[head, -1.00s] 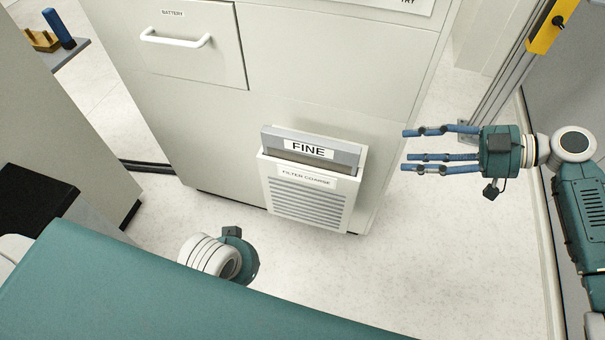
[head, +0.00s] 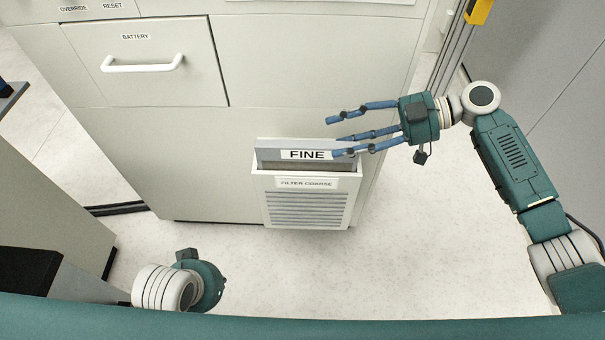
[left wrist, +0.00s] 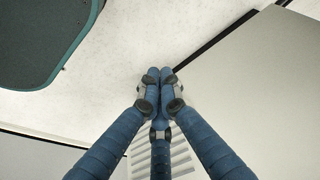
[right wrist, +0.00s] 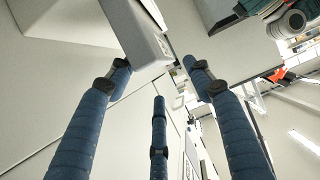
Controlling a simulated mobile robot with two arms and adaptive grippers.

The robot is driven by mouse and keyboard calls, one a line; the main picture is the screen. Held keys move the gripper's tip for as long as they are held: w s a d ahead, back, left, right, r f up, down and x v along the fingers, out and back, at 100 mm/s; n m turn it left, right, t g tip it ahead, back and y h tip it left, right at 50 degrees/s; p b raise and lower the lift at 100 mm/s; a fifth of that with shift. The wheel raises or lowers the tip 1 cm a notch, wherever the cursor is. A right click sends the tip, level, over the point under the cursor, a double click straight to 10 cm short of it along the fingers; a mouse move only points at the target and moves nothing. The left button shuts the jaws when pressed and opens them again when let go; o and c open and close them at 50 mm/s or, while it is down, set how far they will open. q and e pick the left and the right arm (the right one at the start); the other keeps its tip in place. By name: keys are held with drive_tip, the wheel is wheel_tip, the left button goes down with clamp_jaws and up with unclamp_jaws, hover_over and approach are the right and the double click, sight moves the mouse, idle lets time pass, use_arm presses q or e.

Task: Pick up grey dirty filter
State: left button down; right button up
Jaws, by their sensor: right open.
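The grey filter (head: 268,156), labelled FINE, stands upright in the white holder (head: 307,208), labelled FILTER COARSE, on the cabinet front. Its top part shows above the holder's rim. My right gripper (head: 335,136) is open and empty, its fingers pointing left over the filter's right end. In the head view one finger overlaps that end; I cannot tell if it touches. In the right wrist view a pale block edge (right wrist: 140,40) shows near the spread fingertips (right wrist: 160,75). My left gripper (left wrist: 160,76) has its fingertips together and nothing visible between them; its fingers are hidden in the head view.
The white cabinet (head: 200,160) stands behind the holder, with a BATTERY drawer handle (head: 142,64) at upper left. A metal post with a yellow part (head: 479,11) stands at the right. The floor (head: 290,270) in front is clear.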

sight(307, 146)
drive_tip(key=x, duration=0.8)
drive_tip(key=shift+a+f, duration=0.2)
drive_tip(key=shift+f, duration=0.15)
drive_tip(key=shift+w, duration=0.1)
clamp_jaws()
